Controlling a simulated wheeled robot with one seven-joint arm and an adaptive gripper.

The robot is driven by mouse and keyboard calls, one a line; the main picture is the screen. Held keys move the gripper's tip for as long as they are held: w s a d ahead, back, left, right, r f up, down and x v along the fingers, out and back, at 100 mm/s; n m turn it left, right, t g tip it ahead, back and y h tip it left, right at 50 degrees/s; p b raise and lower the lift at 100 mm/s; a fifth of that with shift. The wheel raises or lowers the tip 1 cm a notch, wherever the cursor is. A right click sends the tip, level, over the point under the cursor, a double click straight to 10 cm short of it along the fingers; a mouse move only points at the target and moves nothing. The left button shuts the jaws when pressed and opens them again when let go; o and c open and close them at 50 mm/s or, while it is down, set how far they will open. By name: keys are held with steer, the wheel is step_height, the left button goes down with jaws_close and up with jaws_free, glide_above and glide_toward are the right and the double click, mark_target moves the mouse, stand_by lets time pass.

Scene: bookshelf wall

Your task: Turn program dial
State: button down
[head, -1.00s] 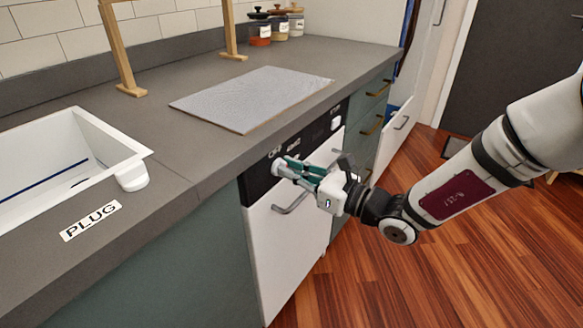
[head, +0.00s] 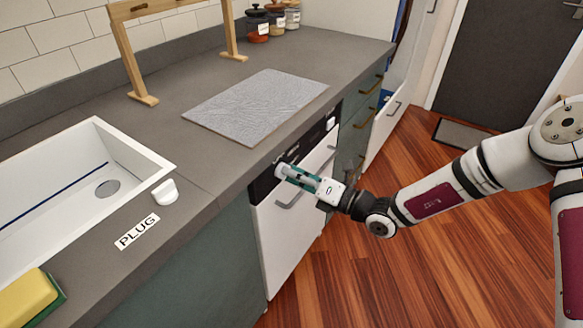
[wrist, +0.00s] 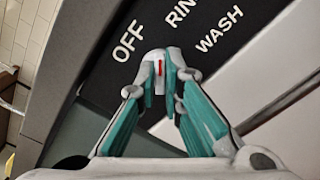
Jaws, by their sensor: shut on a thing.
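The program dial (wrist: 159,70) is a white knob with a red mark, on a black panel (wrist: 225,70) with the words OFF, a partly cut-off RIN and WASH. In the wrist view my gripper (wrist: 160,82) is shut on the dial, with a fingertip on each side of it. The red mark points roughly up in that view, between OFF and the cut-off word. In the head view my gripper (head: 281,170) reaches the black panel at the top of the white dishwasher (head: 297,232); it hides the dial there.
The dishwasher handle (head: 290,200) is just below my gripper. The grey counter edge overhangs above the panel. A sink (head: 140,150), a plug label (head: 137,231) and a yellow sponge (head: 25,300) are at left. The wooden floor (head: 390,270) in front is open.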

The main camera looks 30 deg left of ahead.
steer(key=shift+m+p, duration=0.45)
steer(key=shift+m, duration=0.25)
steer(key=c, duration=1.7)
jaws_free()
steer(key=d, duration=0.8)
steer(key=s+d, duration=0.1)
steer(key=d, duration=0.3)
steer(key=shift+w, duration=0.1)
